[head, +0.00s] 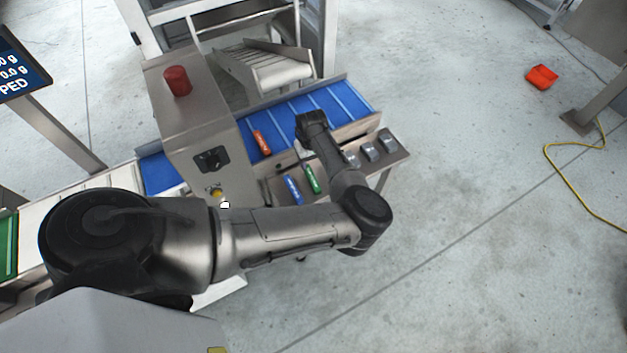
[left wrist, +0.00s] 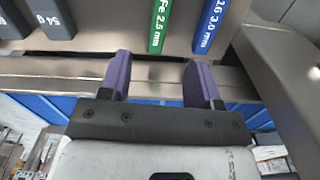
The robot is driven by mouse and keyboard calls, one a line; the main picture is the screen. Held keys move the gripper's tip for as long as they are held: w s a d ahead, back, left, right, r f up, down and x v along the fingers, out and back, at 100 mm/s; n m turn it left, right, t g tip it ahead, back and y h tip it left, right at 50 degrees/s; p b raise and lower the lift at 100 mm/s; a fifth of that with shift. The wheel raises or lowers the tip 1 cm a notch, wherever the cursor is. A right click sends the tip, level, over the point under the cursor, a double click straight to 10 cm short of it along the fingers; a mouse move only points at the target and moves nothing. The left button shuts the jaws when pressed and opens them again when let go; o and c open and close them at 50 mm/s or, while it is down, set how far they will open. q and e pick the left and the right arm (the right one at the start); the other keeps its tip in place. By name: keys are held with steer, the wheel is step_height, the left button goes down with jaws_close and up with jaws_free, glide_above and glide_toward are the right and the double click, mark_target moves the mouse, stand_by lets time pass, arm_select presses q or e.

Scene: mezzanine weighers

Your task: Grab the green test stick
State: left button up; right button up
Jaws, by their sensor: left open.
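The green test stick (head: 312,179), marked "Fe 2.5 mm" in the left wrist view (left wrist: 160,24), lies on a metal shelf (head: 398,158) beside the conveyor. A blue stick (head: 292,189) lies close to its left in the head view; it also shows in the left wrist view (left wrist: 212,24). My left gripper (head: 303,148) is at the conveyor side of the shelf, its fingers mostly hidden in the head view. In the left wrist view its purple fingers (left wrist: 158,66) are open and empty, pointing towards the green stick but apart from it. My right gripper is not in view.
Several grey weights (head: 370,152) stand on the shelf to the right. An orange stick (head: 262,143) lies on the blue conveyor belt (head: 340,98). The floor at right is mostly open.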

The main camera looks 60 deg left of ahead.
arm_select(q)
glide_above(312, 177)
step_height(312, 177, down, 5)
steer(key=shift+d+f+b, duration=0.1)
steer(key=shift+f+b, duration=0.05)
steer(key=shift+b, duration=0.3)
steer(key=shift+f+b, duration=0.7)
steer(key=shift+f, duration=1.8)
steer(key=c, duration=1)
